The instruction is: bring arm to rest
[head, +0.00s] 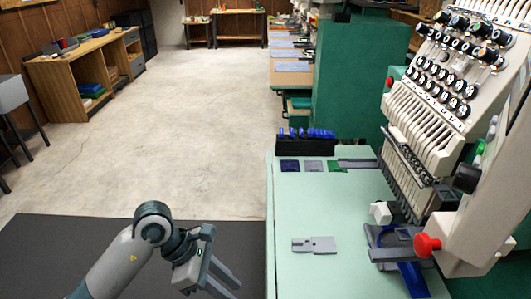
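My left arm comes in at the lower left over the dark floor mat. Its gripper (225,283) points down and to the right, with its two fingers apart and nothing visible between them. It is left of the green table (345,225) and clear of it. My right gripper is not in view.
On the table lie a grey flat plate (314,245), small coloured patches (312,166) and a black rack with blue-handled items (305,143). A multi-needle embroidery machine (420,130) with a red knob (427,244) stands at the right. The concrete floor (180,130) beyond the mat (60,240) is open.

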